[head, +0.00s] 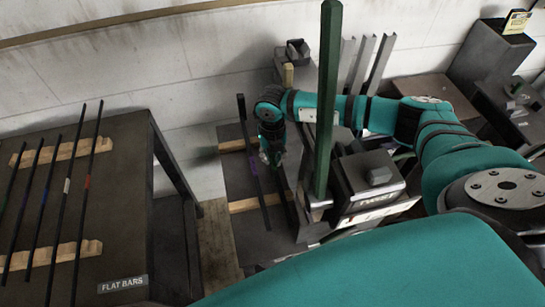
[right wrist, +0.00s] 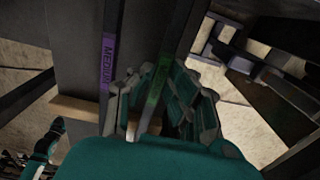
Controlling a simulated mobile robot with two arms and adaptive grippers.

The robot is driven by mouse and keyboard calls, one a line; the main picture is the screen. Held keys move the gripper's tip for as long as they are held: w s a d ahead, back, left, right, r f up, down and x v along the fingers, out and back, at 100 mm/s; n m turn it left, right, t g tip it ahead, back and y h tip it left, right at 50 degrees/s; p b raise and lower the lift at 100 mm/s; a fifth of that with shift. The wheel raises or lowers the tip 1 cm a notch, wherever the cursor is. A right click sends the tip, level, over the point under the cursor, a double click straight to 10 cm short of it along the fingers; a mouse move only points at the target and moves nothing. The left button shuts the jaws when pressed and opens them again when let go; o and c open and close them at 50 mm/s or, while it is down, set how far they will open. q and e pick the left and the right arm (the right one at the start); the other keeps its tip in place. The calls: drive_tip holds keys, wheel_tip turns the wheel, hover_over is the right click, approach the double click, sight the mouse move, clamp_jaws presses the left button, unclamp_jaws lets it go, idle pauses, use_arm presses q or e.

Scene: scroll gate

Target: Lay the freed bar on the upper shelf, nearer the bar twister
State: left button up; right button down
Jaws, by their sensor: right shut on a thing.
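My right gripper (head: 274,155) is shut on a dark flat bar with a green mark, seen between the fingers in the right wrist view (right wrist: 158,88). The held bar (right wrist: 179,32) runs roughly parallel to a second dark bar (head: 247,140), which has a purple label reading MEDIUM in the right wrist view (right wrist: 106,60). The gripper is low over the dark shelf (head: 232,172), between the purple-labelled bar and the bar twister (head: 370,190). I cannot tell whether the held bar touches the shelf's wooden supports (head: 245,205). My left gripper is not in view.
A tall dark green post (head: 328,95) stands by the twister, close to my right forearm. Grey upright bars (head: 362,65) stand behind. At left, a table (head: 125,215) labelled FLAT BARS holds several bars on wooden rests. A white wall runs behind the shelf.

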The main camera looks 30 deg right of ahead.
drive_tip(key=shift+w+f, duration=0.1)
drive_tip(key=shift+f, duration=0.05)
idle(0.7)
drive_tip(key=c, duration=1.2)
unclamp_jaws()
drive_tip(key=shift+f, duration=0.1)
wheel_tip(320, 180, up, 12)
drive_tip(key=shift+r, duration=0.1)
